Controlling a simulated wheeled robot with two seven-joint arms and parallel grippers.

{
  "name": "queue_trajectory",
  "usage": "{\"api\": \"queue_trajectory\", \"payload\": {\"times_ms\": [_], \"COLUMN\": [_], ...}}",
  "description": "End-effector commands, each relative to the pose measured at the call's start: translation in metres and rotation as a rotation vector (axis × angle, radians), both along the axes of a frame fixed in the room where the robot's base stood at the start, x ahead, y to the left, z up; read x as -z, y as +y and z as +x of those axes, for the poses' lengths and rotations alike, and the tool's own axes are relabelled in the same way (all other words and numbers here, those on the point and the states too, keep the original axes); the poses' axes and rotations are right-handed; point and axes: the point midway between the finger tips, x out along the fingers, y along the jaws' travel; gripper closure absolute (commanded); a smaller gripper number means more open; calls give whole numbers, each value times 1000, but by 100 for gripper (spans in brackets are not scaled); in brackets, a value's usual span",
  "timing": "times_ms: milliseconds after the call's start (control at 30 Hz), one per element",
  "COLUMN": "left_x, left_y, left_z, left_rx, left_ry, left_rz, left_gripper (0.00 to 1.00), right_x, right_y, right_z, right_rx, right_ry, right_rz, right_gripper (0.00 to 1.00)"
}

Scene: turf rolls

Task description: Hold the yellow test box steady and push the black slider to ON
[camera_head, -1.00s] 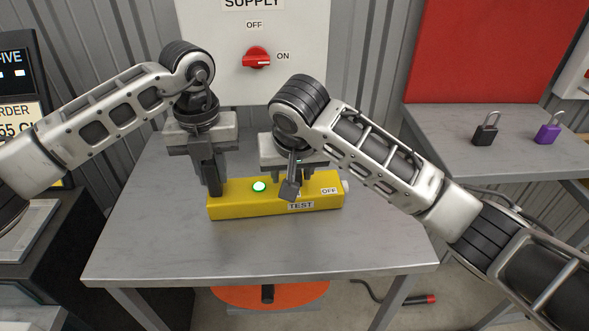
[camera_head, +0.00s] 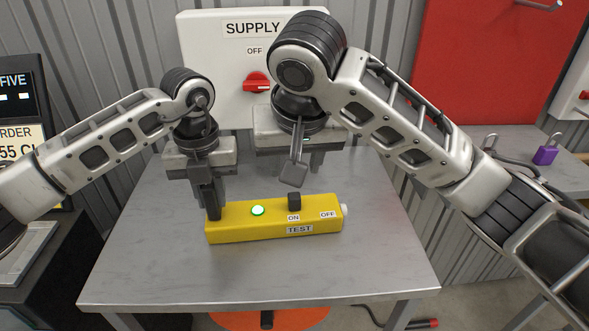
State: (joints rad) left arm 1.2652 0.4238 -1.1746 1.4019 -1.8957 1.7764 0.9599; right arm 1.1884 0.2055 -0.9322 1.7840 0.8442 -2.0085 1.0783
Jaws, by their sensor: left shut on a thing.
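The yellow test box (camera_head: 268,234) lies on the grey table, with its TEST label facing me. Its black slider (camera_head: 294,201) stands at the ON label, left of the OFF label. A round light (camera_head: 257,210) on its top glows green-white. My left gripper (camera_head: 213,212) is shut on the box's left end. My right gripper (camera_head: 301,166) hangs above and behind the slider, clear of the box. A grey paddle-like piece in front of it partly hides its fingers, so I cannot tell how far apart they are.
The grey table (camera_head: 150,270) is bare around the box. Behind it is the white supply panel (camera_head: 220,80) with a red knob (camera_head: 257,81). A purple padlock (camera_head: 545,150) sits on the side bench at the right, below a red board (camera_head: 480,70).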

Motion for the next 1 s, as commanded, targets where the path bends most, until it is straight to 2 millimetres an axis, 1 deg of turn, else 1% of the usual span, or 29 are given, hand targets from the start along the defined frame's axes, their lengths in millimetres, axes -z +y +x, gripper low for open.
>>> {"api": "queue_trajectory", "payload": {"times_ms": [367, 400, 467, 500, 800, 867, 967, 1000], "left_x": [0, 0, 0, 0, -3, -8, -23, -30], "left_y": [0, 0, 0, 0, 0, 0, 0, 0], "left_z": [0, 0, 0, 0, 0, 1, 1, 1], "left_rx": [-1, -1, -1, -1, 0, 0, 0, 1], "left_ry": [-1, -1, -1, -1, -2, -3, -5, -5], "left_rz": [0, 0, 0, 0, 0, -1, -1, -2], "left_gripper": [100, 73, 56, 53, 53, 53, 53, 53], "right_x": [-1, -1, -1, -1, -1, -1, -1, -1], "right_y": [0, 0, 0, 0, 0, 0, 0, 0], "right_z": [-1, 0, 0, 0, 0, 0, 0, 0], "right_rx": [0, 0, 0, 0, 0, 0, 0, 0], "right_ry": [0, 0, 0, 0, 0, 0, 1, 0], "right_rz": [0, 0, 0, 0, 0, 0, 0, 0], "right_gripper": [56, 56, 56, 56, 56, 56, 56, 56]}}
